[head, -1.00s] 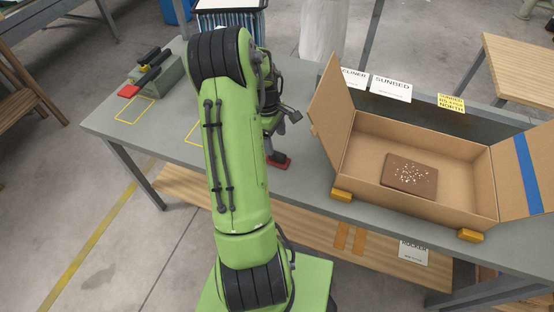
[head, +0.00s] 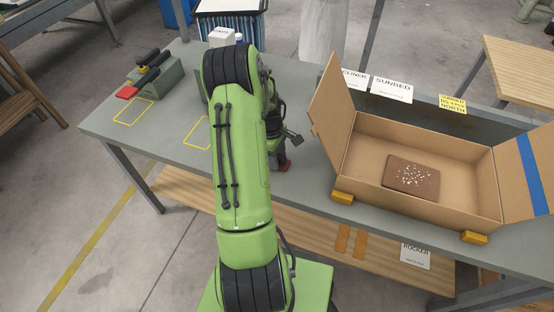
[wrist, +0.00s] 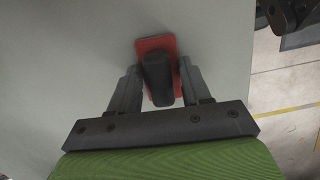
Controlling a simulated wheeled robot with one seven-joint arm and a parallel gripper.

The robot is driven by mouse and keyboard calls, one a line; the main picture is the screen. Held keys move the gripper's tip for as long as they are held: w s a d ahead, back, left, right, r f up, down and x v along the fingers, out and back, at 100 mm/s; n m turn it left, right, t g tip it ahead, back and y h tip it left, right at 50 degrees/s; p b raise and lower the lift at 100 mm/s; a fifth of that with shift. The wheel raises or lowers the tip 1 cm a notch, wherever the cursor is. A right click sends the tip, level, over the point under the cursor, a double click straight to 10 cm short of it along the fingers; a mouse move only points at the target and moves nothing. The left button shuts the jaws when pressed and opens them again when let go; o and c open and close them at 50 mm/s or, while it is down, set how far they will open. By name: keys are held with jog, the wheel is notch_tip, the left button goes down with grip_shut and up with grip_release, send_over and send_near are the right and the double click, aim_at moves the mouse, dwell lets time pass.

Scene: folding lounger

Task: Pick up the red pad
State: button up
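A red pad (wrist: 155,47) with a dark upright handle (wrist: 157,78) shows in the wrist view. It lies on the grey table (wrist: 60,60). My gripper (wrist: 159,68) is open, with one finger on each side of the pad and handle. Gaps show between the fingers and the handle. In the head view, only a small part of the red pad (head: 285,167) shows; my arm hides the rest and most of the gripper. Another red piece (head: 127,92) sits at the table's left end, beside a grey block with black handles (head: 158,72).
An open cardboard box (head: 365,165) with a brown speckled slab (head: 411,178) stands on the right. Yellow blocks (head: 342,197) sit at its front edge. Label cards (head: 391,88) stand behind it. Yellow outlines (head: 134,111) mark clear table on the left.

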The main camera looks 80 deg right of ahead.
jog(key=c, duration=0.3)
notch_tip(320, 180, up, 18)
jog(key=p, duration=0.3)
jog(key=shift+c, duration=0.2)
